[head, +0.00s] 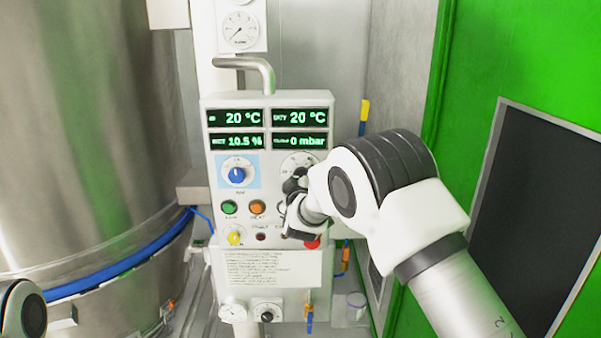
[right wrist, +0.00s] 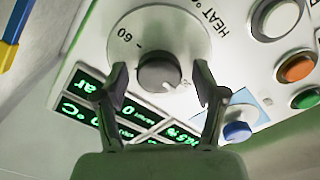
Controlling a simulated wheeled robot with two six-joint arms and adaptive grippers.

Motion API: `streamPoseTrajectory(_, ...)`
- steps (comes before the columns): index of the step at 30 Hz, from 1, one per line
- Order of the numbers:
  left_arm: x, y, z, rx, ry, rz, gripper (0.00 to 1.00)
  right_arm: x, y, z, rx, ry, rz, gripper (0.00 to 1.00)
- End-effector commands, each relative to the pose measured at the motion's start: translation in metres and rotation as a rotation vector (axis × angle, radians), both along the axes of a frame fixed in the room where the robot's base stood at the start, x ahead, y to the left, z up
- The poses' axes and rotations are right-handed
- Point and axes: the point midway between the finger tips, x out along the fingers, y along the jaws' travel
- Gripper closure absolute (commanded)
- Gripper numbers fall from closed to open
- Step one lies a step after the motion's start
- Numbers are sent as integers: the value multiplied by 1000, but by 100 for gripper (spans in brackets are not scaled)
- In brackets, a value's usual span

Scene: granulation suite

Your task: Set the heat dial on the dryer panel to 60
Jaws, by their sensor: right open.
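The heat dial is a dark grey knob (right wrist: 158,72) on a round white scale plate with "60" and "HEAT °C" printed beside it. In the right wrist view its white pointer mark faces the lower right, away from the 60 mark at the upper left. My right gripper (right wrist: 160,84) is open, one finger on each side of the knob; I cannot tell whether they touch it. In the head view the dial's white plate (head: 301,160) on the dryer panel (head: 262,188) is partly hidden by my right gripper (head: 296,186). My left gripper is out of view.
A blue knob (head: 237,174) sits left of the heat dial. Green (head: 229,207) and orange (head: 257,207) buttons lie below, with a red button (head: 312,243) near my right wrist. Displays (head: 270,130) above read 20 °C, 10.5 % and 0 mbar. A steel vessel (head: 95,130) stands left.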

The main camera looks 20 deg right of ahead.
Motion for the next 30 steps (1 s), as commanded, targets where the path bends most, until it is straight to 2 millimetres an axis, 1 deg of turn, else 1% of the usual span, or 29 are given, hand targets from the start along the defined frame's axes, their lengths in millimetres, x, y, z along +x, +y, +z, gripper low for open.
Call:
streamPoseTrajectory(4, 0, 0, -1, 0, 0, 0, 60, 0, 0, -1, 0, 1, 1, 30)
streamPoseTrajectory(5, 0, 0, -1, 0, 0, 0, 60, 0, 0, -1, 0, 1, 1, 37)
streamPoseTrajectory(6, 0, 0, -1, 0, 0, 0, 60, 0, 0, -1, 0, 1, 1, 51)
streamPoseTrajectory(8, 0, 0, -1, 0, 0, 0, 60, 0, 0, -1, 0, 1, 1, 72)
streamPoseTrajectory(9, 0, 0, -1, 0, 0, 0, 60, 0, 0, -1, 0, 1, 1, 86)
streamPoseTrajectory(10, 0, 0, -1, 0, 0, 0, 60, 0, 0, -1, 0, 1, 1, 90)
streamPoseTrajectory(20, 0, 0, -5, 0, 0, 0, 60, 0, 0, -1, 18, -6, 1, 90)
streamPoseTrajectory(26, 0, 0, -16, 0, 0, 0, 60, 0, 0, -3, 89, -26, 1, 90)
streamPoseTrajectory(30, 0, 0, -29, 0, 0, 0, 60, 0, 0, -4, 176, -54, 2, 90)
